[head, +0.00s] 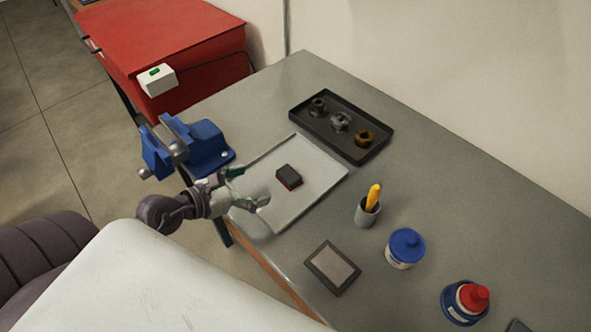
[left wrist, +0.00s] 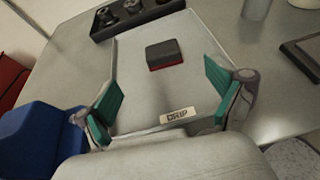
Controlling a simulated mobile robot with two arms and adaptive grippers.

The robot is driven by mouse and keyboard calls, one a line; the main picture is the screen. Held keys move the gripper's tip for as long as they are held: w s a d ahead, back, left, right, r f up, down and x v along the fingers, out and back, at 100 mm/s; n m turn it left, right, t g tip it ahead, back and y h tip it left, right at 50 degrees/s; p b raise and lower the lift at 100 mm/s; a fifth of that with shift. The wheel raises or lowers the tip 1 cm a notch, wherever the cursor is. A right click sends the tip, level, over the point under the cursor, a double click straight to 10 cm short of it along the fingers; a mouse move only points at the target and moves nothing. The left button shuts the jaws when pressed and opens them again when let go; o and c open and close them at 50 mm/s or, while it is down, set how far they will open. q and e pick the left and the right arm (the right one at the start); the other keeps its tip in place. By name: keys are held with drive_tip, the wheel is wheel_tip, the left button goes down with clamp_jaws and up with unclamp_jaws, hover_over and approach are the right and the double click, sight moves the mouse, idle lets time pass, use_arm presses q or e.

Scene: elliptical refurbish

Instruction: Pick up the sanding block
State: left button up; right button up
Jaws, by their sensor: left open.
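The sanding block (head: 288,177) is a small dark block with a red lower edge. It lies on a pale grey tray (head: 317,193) on the workbench. In the left wrist view the block (left wrist: 164,53) sits ahead of and between my open fingers, apart from both. My left gripper (head: 251,187) is open and empty over the tray's left side, to the left of the block. Its green-padded fingertips also show in the left wrist view (left wrist: 165,95). My right gripper is not in view.
A blue vise (head: 205,145) stands close beside my left gripper. A black tray (head: 375,148) with several metal parts lies behind. A cup with a yellow-handled tool (head: 368,209), a blue-lidded jar (head: 405,247) and a red-topped container (head: 470,301) stand to the right. A framed pad (head: 332,268) lies in front.

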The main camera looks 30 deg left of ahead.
sight(286, 175)
use_arm(q)
drive_tip(key=p+x, duration=0.1)
drive_tip(key=x, duration=0.4)
drive_tip(key=shift+w+d, duration=0.1)
drive_tip(key=shift+w, duration=0.1)
drive_tip(key=shift+w+d+f, duration=0.3)
drive_tip(key=shift+w+f, duration=0.05)
drive_tip(key=shift+w, duration=0.15)
drive_tip(key=p+x, duration=0.1)
drive_tip(key=x, duration=0.3)
drive_tip(key=shift+w+d+f, duration=0.1)
drive_tip(key=shift+f, duration=0.05)
drive_tip(key=shift+w+d+f, duration=0.1)
drive_tip(key=shift+w+f, duration=0.05)
drive_tip(key=shift+c, duration=0.6)
drive_tip(key=c, duration=1.1)
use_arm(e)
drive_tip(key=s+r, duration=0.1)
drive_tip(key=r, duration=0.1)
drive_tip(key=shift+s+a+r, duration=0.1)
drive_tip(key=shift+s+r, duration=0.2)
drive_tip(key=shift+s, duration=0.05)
